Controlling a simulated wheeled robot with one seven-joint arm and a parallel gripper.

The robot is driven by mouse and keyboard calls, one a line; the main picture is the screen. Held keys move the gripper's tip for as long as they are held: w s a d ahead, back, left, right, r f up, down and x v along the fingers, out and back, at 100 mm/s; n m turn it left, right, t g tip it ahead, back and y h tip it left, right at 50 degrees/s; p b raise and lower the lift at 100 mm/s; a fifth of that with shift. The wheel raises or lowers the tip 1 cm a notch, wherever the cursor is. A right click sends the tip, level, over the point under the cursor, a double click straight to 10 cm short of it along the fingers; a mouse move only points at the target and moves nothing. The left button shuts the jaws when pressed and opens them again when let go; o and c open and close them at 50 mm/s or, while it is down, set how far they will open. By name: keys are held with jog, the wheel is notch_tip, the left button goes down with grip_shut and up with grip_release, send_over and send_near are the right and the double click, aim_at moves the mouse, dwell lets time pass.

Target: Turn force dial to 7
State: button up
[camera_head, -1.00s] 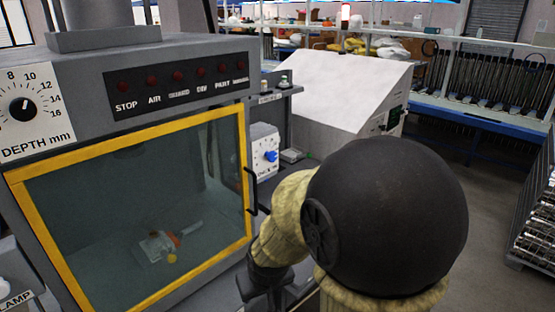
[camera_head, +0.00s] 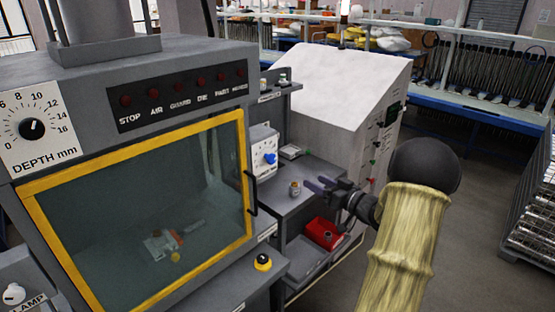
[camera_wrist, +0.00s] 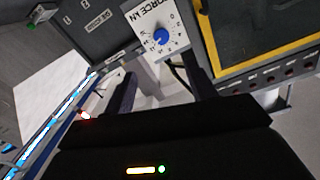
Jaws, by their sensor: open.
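The force dial is a blue knob (camera_head: 270,158) on a white scale plate (camera_head: 262,142), fixed to the side of the grey machine, right of the yellow-framed window. In the wrist view the blue knob (camera_wrist: 161,37) sits on its plate (camera_wrist: 160,20) marked FORCE kN, above and between my fingers. The pointer's exact number is too small to read. My gripper (camera_head: 318,185) is open and empty, right of and below the dial in the head view, apart from it. In the wrist view its dark fingers (camera_wrist: 160,88) stand wide apart.
A separate depth dial (camera_head: 31,129) is at the far left. A small cylinder (camera_head: 294,188) stands on the grey shelf near my fingertips. A red bin (camera_head: 323,233) sits lower. A door handle (camera_head: 251,192) projects beside the window. A sloped white cabinet (camera_head: 340,85) stands behind.

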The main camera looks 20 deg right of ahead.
jog(key=shift+w+a, duration=0.1)
dwell(0.3)
jog(key=p, duration=0.6)
send_near(273, 160)
jog(key=x, duration=0.8)
jog(key=shift+w, duration=0.25)
jog(key=c, duration=1)
